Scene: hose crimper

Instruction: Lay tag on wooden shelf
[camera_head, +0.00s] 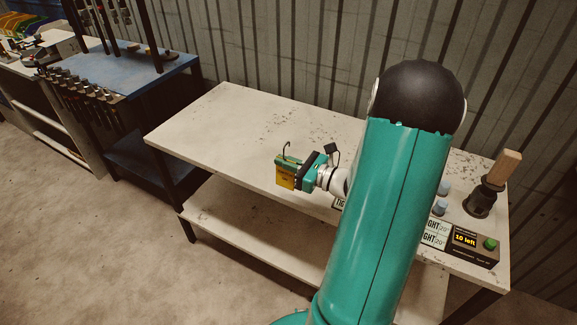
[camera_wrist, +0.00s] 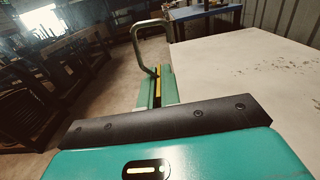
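The yellow tag (camera_head: 286,178) with a grey wire hook is between the fingers of my gripper (camera_head: 290,163). In the wrist view the tag (camera_wrist: 158,86) shows as a thin yellow edge between the two green fingers (camera_wrist: 156,95), with its hook (camera_wrist: 143,45) standing up past them. My gripper is shut on it and holds it over the front part of a pale, worn bench top (camera_head: 225,117). A pale lower shelf (camera_head: 240,222) runs under this top; I cannot tell for sure that it is wooden. The tag appears clear of both surfaces.
At the right end of the bench stand a dark post with a wooden block (camera_head: 508,165), a box reading "10 left" (camera_head: 473,243) and label plates (camera_head: 434,234). A blue bench with tools (camera_head: 150,72) stands at left. The bench top's left half is clear.

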